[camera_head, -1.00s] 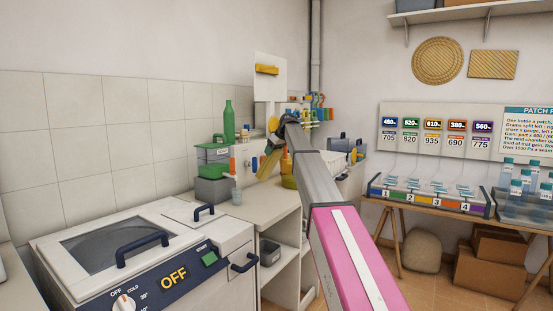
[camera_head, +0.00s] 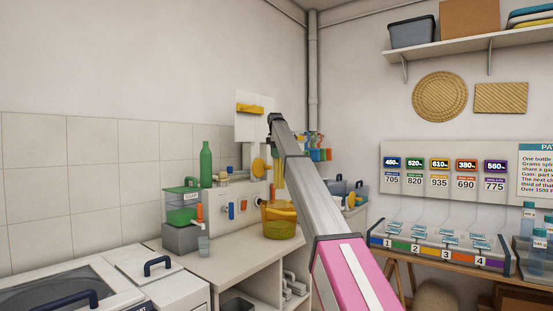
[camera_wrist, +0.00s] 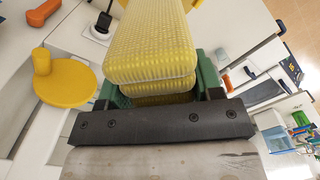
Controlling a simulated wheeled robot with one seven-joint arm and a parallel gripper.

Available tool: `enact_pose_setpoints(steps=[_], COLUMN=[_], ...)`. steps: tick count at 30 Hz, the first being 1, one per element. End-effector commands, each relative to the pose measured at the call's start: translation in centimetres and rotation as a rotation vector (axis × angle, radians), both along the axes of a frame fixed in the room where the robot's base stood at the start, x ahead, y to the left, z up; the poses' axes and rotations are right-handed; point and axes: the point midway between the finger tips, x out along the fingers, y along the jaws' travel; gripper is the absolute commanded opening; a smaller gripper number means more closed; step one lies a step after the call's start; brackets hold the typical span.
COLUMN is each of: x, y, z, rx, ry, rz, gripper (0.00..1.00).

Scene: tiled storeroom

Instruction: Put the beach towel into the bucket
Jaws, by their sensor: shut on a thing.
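The beach towel (camera_wrist: 150,45) is a folded, yellow, waffle-textured bundle. My gripper (camera_wrist: 155,88) is shut on it, with the green fingers at its two sides in the wrist view. In the head view a yellow strip that looks like the towel (camera_head: 278,172) hangs upright beside my arm's far end; my arm hides most of the gripper there. The bucket (camera_head: 281,224) is yellow and see-through and stands on the white counter, below the towel in the picture. My arm covers part of its right side. I cannot make out the bucket in the wrist view.
A white panel with a yellow round knob (camera_head: 258,166) stands behind the counter (camera_head: 235,258); the knob is close left of the towel in the wrist view (camera_wrist: 66,84). A green bottle (camera_head: 206,164) and a green container (camera_head: 181,206) stand left. A bottle rack (camera_head: 425,255) is right.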

Motion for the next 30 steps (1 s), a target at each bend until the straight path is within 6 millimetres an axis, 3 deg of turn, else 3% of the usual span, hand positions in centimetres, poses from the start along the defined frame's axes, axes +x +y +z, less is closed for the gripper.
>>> enact_pose_setpoints(steps=[30], x=[0.0], y=[0.0], z=[-6.2], rx=[-0.001], ry=[0.0], rz=[0.0], gripper=[0.32])
